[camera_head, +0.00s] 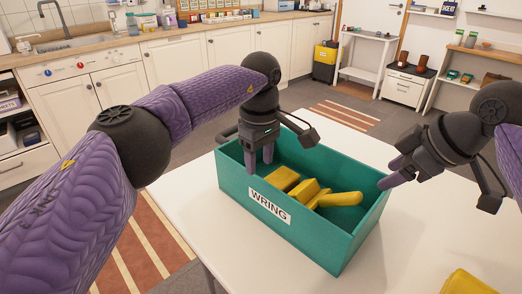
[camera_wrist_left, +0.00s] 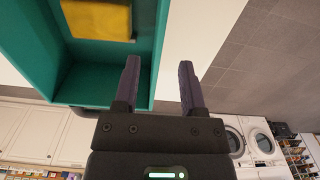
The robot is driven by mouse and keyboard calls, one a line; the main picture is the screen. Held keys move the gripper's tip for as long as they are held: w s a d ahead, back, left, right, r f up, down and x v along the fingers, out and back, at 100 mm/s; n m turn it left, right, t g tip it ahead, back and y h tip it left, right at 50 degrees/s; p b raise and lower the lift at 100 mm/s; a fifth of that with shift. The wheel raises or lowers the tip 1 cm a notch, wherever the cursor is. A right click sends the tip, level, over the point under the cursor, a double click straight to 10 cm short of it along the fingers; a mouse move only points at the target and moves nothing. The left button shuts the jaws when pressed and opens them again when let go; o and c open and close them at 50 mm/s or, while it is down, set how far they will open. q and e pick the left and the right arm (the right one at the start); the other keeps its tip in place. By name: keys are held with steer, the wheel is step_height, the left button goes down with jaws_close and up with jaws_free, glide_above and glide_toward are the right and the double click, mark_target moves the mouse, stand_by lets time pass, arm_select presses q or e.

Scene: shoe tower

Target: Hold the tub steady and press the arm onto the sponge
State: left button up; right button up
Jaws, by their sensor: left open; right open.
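The teal tub (camera_head: 312,235), labelled WRING, stands on the white table. Inside it are a yellow block (camera_head: 284,179), a second yellow piece (camera_head: 304,190) and a long rounded yellow piece (camera_head: 340,199). I cannot tell which is the sponge and which the arm. My left gripper (camera_head: 259,158) is open at the tub's left end, fingers down. In the left wrist view the tub's wall (camera_wrist_left: 148,60) runs between the spread fingers (camera_wrist_left: 159,85), with no clear contact. My right gripper (camera_head: 388,176) is open at the tub's right rim; I cannot tell if it touches.
Another yellow object (camera_head: 466,283) lies at the table's near right corner. The white table (camera_head: 425,225) is otherwise clear around the tub. Cabinets with a counter (camera_head: 175,60) stand behind, and a white side table (camera_head: 372,40) is further back.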

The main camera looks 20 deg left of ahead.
arm_select(q)
step_height(320, 180, down, 8)
steer(key=shift+f, duration=0.1)
jaws_close()
stand_by(1.5)
